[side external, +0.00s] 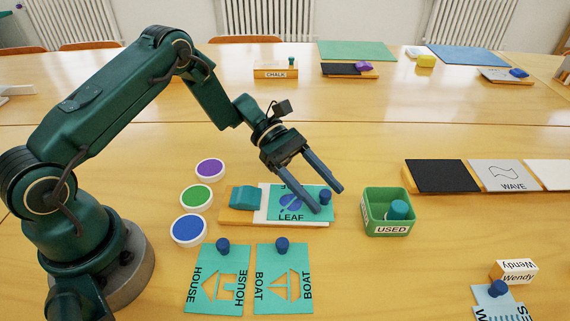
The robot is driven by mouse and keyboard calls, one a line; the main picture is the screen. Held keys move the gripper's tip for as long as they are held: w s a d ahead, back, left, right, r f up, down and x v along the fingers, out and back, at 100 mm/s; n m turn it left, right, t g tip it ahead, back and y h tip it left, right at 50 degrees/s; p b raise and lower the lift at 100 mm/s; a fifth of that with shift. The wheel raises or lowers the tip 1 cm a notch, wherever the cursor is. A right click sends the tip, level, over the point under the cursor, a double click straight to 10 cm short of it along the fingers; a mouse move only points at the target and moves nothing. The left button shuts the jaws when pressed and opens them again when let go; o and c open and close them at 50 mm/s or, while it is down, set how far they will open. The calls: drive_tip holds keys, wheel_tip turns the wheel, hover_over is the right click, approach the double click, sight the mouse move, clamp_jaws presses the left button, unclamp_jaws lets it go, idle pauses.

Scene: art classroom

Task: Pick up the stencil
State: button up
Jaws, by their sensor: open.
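The teal leaf stencil (282,210), labelled LEAF, lies on white paper on a wooden board (233,215). A blue leaf shape shows in its cutout, and a blue knob (325,197) stands at its right end. My gripper (330,201) is open and points down over the stencil's right part. In the picture its fingertips lie on either side of the knob; whether they touch anything I cannot tell. The left finger hides part of the stencil. A house stencil (207,302) and a boat stencil (266,302), each with a blue knob, lie flat in front.
A teal block (245,197) sits on the board's left end. Purple (210,168), green (196,197) and blue (189,230) paint pots stand left. A green USED bin (372,218) holding a teal object stands close right. A Wendy name block (513,271) lies front right.

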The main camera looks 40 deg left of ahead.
clamp_jaws()
drive_tip(key=shift+r, duration=0.1)
